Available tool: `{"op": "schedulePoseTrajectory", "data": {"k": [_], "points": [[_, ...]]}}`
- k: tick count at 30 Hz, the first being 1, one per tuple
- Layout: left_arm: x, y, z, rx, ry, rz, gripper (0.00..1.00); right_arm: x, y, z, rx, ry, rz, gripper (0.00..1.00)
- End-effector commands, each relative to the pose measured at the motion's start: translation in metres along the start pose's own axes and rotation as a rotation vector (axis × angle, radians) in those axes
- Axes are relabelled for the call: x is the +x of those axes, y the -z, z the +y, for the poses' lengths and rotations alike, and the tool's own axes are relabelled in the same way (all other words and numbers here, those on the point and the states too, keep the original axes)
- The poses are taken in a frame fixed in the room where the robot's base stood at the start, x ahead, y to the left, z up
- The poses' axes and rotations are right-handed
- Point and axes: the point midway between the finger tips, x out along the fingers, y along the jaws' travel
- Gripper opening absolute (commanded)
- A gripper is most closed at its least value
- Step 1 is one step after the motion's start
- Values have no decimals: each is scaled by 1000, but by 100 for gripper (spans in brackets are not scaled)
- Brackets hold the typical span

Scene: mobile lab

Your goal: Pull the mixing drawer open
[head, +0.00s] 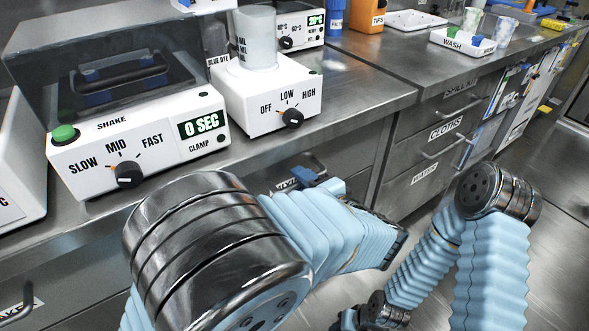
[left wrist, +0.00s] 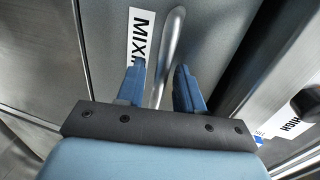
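The mixing drawer (left wrist: 112,22) is a grey metal front under the counter, with a white label starting "MIX" and a bar handle (left wrist: 170,50). In the head view, its label (head: 287,184) and handle end show just above my left arm, and the front looks flush with the cabinet. My left gripper (left wrist: 160,88) has two blue fingers, open, one on each side of the handle bar. A gap shows on both sides of the bar. In the head view, my left gripper (head: 322,183) is at the drawer, partly hidden by my arm. My right gripper is not visible.
A shaker (head: 140,148) and a stirrer (head: 268,100) with a beaker stand on the counter (head: 350,95) above. To the right are the cloths drawer (head: 440,137) and other drawers with handles. Open floor (head: 545,190) lies on the right.

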Motion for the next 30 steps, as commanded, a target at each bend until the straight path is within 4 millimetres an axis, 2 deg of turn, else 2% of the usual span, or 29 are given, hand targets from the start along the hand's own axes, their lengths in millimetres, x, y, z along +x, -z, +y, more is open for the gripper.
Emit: {"op": "schedulePoseTrajectory", "data": {"k": [11, 18, 30], "points": [[1, -2, 1, -1, 0, 1, 36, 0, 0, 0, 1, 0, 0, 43], [1, -2, 1, -1, 0, 1, 1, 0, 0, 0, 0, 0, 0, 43], [-1, -2, 2, -1, -1, 2, 0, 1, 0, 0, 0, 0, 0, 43]]}}
